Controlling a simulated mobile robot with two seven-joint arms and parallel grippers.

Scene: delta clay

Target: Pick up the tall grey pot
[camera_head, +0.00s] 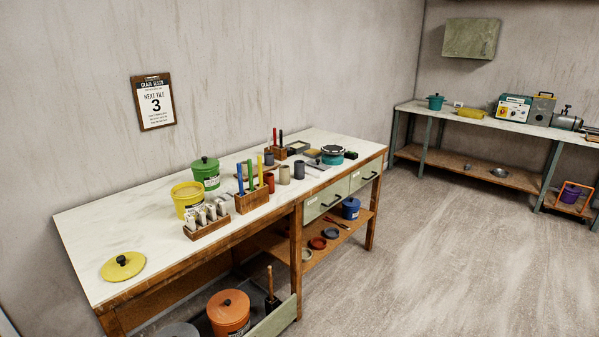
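Several small cylinders stand among the tools on the marble-topped workbench (140,225). One is dark grey (299,170), one is lighter grey-beige (284,175), and another dark grey one (269,158) stands farther back. A reddish-brown cylinder (269,182) is beside the lighter one. A round grey top (178,330) shows low under the bench, cut off by the picture's lower edge, so its height is hidden. I cannot tell which of these is the tall grey pot. Neither of my grippers shows in the head view.
A yellow bucket (187,200), green pot (206,173), tile rack (207,222) and pen block (251,200) crowd the bench's middle. A yellow lid (123,266) lies near its left end. An orange pot (228,314) sits below. The floor (440,250) to the right is clear.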

